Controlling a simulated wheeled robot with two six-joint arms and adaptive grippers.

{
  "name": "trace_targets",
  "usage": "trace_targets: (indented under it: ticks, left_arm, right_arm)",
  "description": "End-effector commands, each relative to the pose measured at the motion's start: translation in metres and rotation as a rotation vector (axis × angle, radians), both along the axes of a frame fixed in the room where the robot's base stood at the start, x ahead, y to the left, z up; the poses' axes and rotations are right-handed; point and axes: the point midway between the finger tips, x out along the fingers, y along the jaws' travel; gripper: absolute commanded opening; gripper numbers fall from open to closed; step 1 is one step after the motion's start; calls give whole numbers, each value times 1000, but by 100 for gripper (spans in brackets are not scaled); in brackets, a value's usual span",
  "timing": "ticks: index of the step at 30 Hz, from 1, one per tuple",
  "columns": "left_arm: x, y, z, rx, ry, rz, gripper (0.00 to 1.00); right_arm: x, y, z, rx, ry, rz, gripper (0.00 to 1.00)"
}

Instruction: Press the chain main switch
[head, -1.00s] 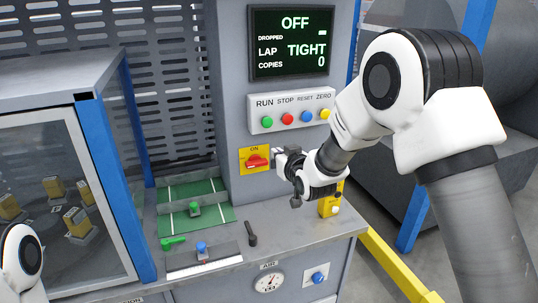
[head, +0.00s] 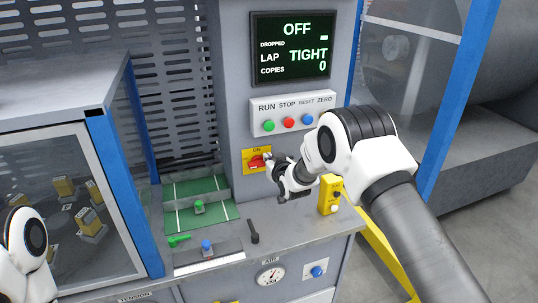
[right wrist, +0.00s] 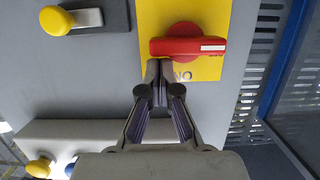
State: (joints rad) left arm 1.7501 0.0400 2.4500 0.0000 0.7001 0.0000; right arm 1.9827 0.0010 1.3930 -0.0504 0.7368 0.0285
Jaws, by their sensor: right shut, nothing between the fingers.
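The main switch (head: 257,161) is a red rotary handle on a yellow plate marked ON, on the grey column under the button box. In the right wrist view the red handle (right wrist: 188,47) lies sideways, with a white mark at its right end. My right gripper (head: 270,162) is shut and empty, with its tips at the right side of the switch. In the wrist view the closed fingertips (right wrist: 158,68) meet the handle's left end; I cannot tell whether they touch it. Of my left arm only a white link shows at the left edge; its gripper is out of view.
A display (head: 292,47) reads OFF, LAP TIGHT, COPIES 0. Below it is a button box (head: 292,113) with coloured buttons. A yellow box (head: 330,194) stands at the counter's right. A black lever (head: 253,231) and green trays (head: 195,187) are on the counter.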

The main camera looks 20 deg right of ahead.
Motion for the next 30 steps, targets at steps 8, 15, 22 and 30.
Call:
trace_targets:
  ticks: [8, 15, 22, 30]
  left_arm:
    - [0, 0, 0, 0, 0, 0, 0]
    - [0, 0, -4, 0, 0, 0, 0]
    - [0, 0, -8, 0, 0, 0, 0]
    - [0, 0, -13, 0, 0, 0, 0]
  right_arm:
    - [0, 0, -2, 0, 0, 0, 0]
    - [0, -1, -3, 19, 1, 0, 0]
    - [0, -2, -4, 58, 2, 0, 0]
    - [0, -3, -6, 94, 4, 0, 0]
